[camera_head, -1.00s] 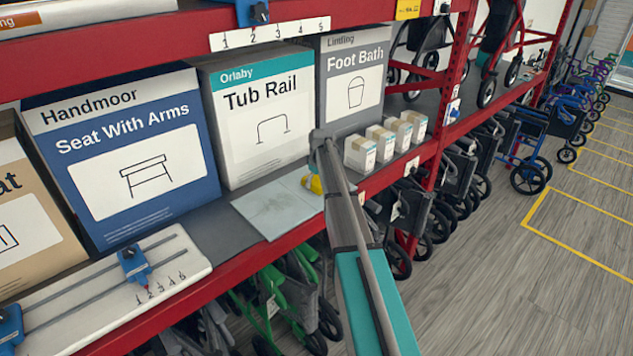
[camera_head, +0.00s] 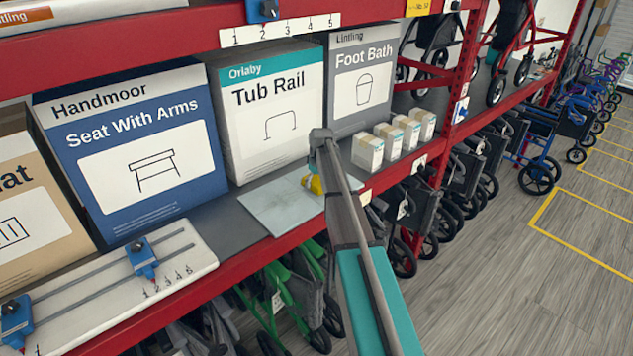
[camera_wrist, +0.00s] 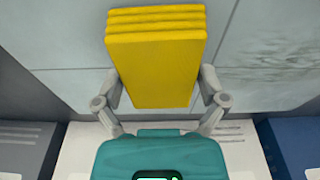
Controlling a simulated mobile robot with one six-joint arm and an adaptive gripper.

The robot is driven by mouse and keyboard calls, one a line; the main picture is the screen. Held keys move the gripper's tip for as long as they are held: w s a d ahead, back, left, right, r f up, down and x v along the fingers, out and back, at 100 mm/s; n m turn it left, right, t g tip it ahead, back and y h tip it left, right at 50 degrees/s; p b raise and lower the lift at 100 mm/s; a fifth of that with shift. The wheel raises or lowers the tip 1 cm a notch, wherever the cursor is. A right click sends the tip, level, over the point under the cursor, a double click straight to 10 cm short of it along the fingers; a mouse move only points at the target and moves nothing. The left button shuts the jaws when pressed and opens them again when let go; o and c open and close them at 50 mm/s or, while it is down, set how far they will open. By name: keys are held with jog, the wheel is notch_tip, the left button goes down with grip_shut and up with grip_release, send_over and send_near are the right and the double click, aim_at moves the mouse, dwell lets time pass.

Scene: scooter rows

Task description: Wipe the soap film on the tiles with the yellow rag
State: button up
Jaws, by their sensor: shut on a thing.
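The yellow rag (camera_wrist: 155,60) is a folded block between the fingers of my gripper (camera_wrist: 160,95) in the wrist view. My gripper is shut on it. In the head view only a small yellow part of the rag (camera_head: 315,185) shows beside my arm, over the right part of the tiles. The pale grey tiles (camera_head: 265,205) lie on the shelf in front of the Tub Rail box. They also fill much of the wrist view (camera_wrist: 60,95). A faint streaky film (camera_wrist: 270,60) shows on the tiles at the right of the wrist view. Whether the rag touches the tiles is unclear.
The Tub Rail box (camera_head: 270,120) and Seat With Arms box (camera_head: 135,150) stand behind and left of the tiles. Several small white boxes (camera_head: 368,152) stand to the right. A white board with blue sliders (camera_head: 120,290) lies at left. A red shelf edge (camera_head: 250,262) runs along the front.

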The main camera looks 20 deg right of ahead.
aim_at(284, 202)
jog(key=shift+a, duration=0.1)
jog(key=shift+s+a+f, duration=0.1)
jog(key=shift+s+a, duration=0.2)
jog(key=shift+a, duration=0.45)
jog(key=shift+s+a, duration=0.3)
jog(key=shift+a, duration=0.45)
jog(key=shift+s+a, duration=0.1)
jog(key=shift+a, duration=0.05)
jog(key=shift+s+a, duration=0.25)
jog(key=shift+a, duration=0.5)
jog(key=shift+s+a, duration=0.2)
jog(key=shift+a, duration=0.5)
jog(key=shift+s+a, duration=0.35)
jog(key=shift+a, duration=0.45)
jog(key=shift+s+a, duration=0.3)
jog(key=shift+a, duration=0.5)
jog(key=shift+a, duration=0.1)
jog(key=shift+s+a, duration=0.25)
jog(key=shift+a, duration=0.55)
jog(key=shift+s+a, duration=0.2)
jog(key=shift+a, duration=0.55)
